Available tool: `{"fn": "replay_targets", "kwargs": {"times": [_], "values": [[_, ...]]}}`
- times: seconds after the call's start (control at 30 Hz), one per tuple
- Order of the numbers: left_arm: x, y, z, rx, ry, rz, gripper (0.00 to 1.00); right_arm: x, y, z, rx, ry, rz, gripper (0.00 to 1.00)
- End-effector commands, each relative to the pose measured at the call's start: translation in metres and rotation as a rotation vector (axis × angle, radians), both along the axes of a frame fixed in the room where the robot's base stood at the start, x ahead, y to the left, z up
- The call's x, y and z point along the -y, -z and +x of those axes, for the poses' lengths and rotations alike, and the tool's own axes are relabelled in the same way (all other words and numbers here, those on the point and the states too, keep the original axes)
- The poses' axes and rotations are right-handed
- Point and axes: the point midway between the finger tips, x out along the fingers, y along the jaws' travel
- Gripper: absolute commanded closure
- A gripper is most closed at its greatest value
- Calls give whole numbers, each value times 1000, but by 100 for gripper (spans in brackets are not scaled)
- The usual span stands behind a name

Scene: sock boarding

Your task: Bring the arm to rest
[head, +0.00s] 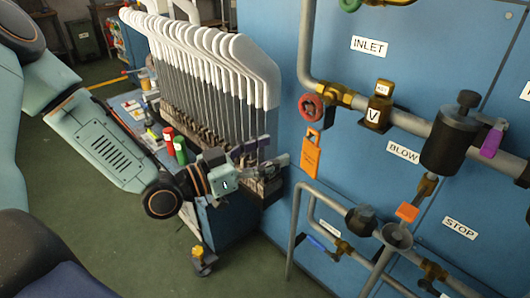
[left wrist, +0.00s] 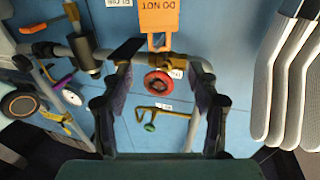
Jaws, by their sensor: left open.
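My left arm comes in from the left in the head view. Its gripper (head: 274,152) is in front of the blue panel, by the lower right end of the row of sock forms (head: 215,55). In the left wrist view the two fingers (left wrist: 160,92) stand wide apart with nothing held. A red handwheel (left wrist: 158,83) shows between them, beyond the fingertips; I cannot tell how far. The same red handwheel (head: 311,107) is above and right of the gripper in the head view. My right gripper is in neither view.
The blue panel (head: 345,80) carries pipes, valves and an orange tag (head: 311,155) close to the gripper's right. A cart (head: 130,105) with red and green cylinders (head: 180,150) stands behind the forearm. Green floor (head: 140,235) is open at lower left.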

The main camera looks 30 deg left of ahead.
Motion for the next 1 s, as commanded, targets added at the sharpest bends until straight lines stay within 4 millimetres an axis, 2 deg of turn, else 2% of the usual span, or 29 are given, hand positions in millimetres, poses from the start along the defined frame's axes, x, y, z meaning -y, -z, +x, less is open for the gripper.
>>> {"fn": "replay_targets", "kwargs": {"times": [0.4,0.57,0.67,0.77,0.87,0.97,1.0], "values": [[-3,0,-5,-2,2,-5,40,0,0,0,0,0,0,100],[-13,22,0,-156,-70,-57,40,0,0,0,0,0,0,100],[-17,49,0,-323,-138,-90,40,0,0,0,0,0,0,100],[-15,88,-11,-524,-203,-97,40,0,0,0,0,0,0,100],[-11,134,-37,-744,-270,-79,40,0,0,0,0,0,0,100],[-7,182,-78,-975,-350,-33,40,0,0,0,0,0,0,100],[-7,199,-98,-1063,-384,-6,40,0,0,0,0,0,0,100]]}}
